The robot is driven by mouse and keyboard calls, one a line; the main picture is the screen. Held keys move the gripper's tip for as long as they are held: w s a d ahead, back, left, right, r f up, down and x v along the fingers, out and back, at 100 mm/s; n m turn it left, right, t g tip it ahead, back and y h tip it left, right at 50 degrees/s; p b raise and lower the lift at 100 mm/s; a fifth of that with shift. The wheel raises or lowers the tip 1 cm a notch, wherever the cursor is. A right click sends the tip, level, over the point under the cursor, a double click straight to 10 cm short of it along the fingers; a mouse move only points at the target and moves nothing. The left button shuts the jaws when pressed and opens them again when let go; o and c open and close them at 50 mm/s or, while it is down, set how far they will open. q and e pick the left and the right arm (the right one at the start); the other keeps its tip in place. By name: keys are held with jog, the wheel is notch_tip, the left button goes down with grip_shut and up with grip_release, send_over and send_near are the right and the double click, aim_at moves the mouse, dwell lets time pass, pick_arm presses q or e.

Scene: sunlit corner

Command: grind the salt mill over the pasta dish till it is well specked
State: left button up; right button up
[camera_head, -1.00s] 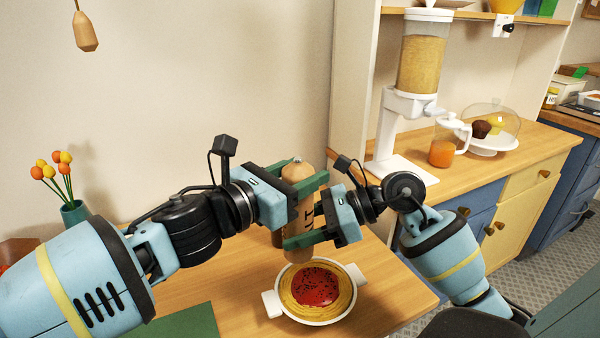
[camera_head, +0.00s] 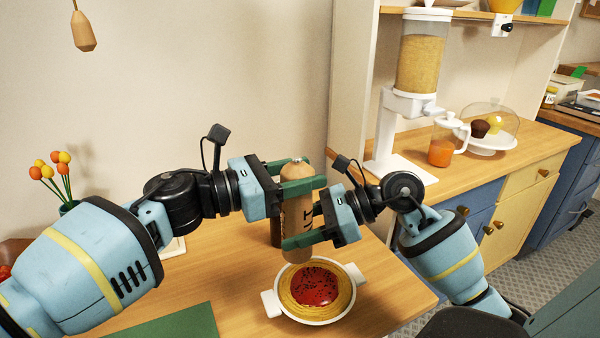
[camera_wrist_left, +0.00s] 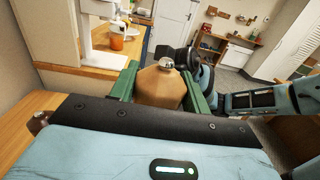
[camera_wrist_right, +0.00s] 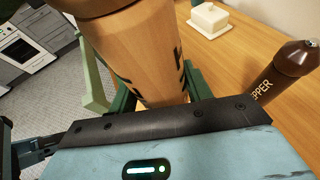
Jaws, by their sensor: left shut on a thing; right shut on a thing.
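The salt mill (camera_head: 297,213) is a light wooden cylinder with dark lettering, held upright over the pasta dish. My left gripper (camera_head: 299,188) is shut on its upper part; the mill's top also shows in the left wrist view (camera_wrist_left: 160,86). My right gripper (camera_head: 302,238) is shut on its lower body, which fills the middle of the right wrist view (camera_wrist_right: 146,55). The pasta dish (camera_head: 332,316) is a white two-handled bowl below the mill, with pasta around red sauce. Dark specks show on the sauce.
A dark pepper mill (camera_wrist_right: 286,72) stands on the table close to the salt mill. A white butter dish (camera_wrist_right: 209,20) is on the table. A green mat (camera_head: 180,325) lies at the front left. A pasta dispenser (camera_head: 420,65) stands on the counter behind.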

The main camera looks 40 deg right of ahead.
pick_arm(q)
jog(key=shift+r, duration=0.1)
jog(key=o, duration=1)
jog(key=v, duration=1.2)
